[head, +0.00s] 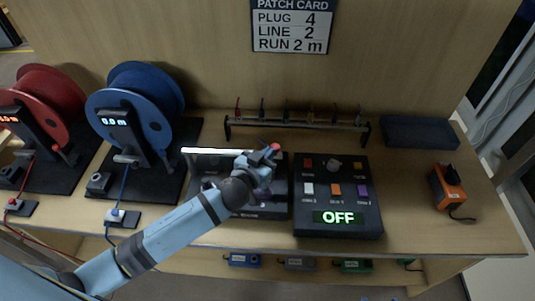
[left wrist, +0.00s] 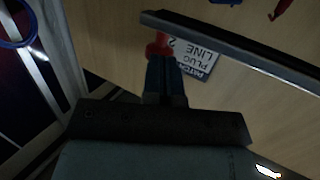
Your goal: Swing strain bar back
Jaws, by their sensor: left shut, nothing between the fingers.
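A raised bar with a bright white top edge (head: 215,151), which looks like the strain bar, stands along the back of a dark station box (head: 272,206). A red knob (head: 276,147) is at its right end; whether it joins the bar is hidden. My left gripper (head: 269,155) is shut and empty beside the knob, and my arm covers much of the box. In the left wrist view the closed fingers (left wrist: 163,75) point at a red knob (left wrist: 158,46), seemingly touching or very close. A dark bar (left wrist: 240,48) crosses beyond. My right gripper is out of view.
A control panel (head: 336,222) reading OFF is right of the box. A rack (head: 297,125) with several leads stands behind. Red (head: 50,92) and blue (head: 135,95) reels are left. An orange device (head: 447,187) and dark tray (head: 418,131) are right.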

